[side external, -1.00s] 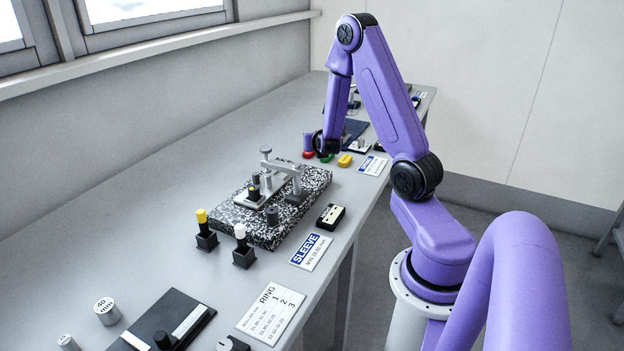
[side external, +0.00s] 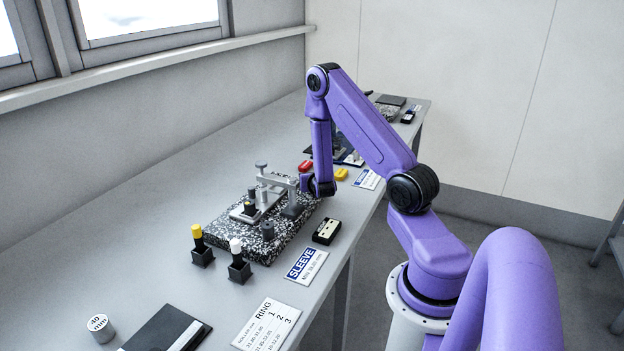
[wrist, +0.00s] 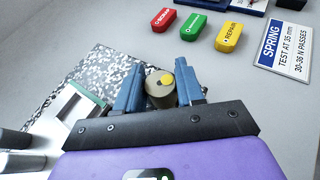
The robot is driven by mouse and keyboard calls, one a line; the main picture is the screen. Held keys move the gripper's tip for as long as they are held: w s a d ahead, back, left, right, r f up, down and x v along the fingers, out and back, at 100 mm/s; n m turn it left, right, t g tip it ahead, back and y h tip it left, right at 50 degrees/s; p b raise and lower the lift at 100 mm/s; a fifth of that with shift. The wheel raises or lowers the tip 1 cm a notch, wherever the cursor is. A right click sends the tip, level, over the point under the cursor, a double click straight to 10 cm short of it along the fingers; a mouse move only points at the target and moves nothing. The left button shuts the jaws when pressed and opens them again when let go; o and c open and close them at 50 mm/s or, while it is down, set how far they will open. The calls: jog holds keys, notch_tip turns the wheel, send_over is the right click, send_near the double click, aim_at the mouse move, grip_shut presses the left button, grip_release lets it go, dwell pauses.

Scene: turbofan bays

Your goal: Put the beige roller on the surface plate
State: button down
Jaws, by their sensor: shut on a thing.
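The speckled black-and-white surface plate (wrist: 112,66) lies below and to the left of the roller there. In the side external view, the surface plate (side external: 199,243) is on the bench. My wrist end is by its far right end, and the roller and fingers cannot be made out. Whether the roller is over the plate or touching anything cannot be told.
A grey stand with an arm (side external: 279,181) and a dark cylinder (side external: 268,231) occupy the plate. Yellow-topped (side external: 197,231) and white-topped (side external: 236,246) pieces stand in holders nearby. Red (wrist: 163,19), green (wrist: 192,27) and yellow (wrist: 229,37) blocks lie beyond my gripper.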

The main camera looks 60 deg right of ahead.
jog(key=shift+f, duration=0.1)
jog(key=c, duration=0.7)
grip_release()
jog(key=shift+f, duration=0.1)
jog(key=shift+s+a+r, duration=0.1)
jog(key=shift+a+r, duration=0.05)
jog(key=shift+r, duration=0.1)
jog(key=shift+v, duration=3.5)
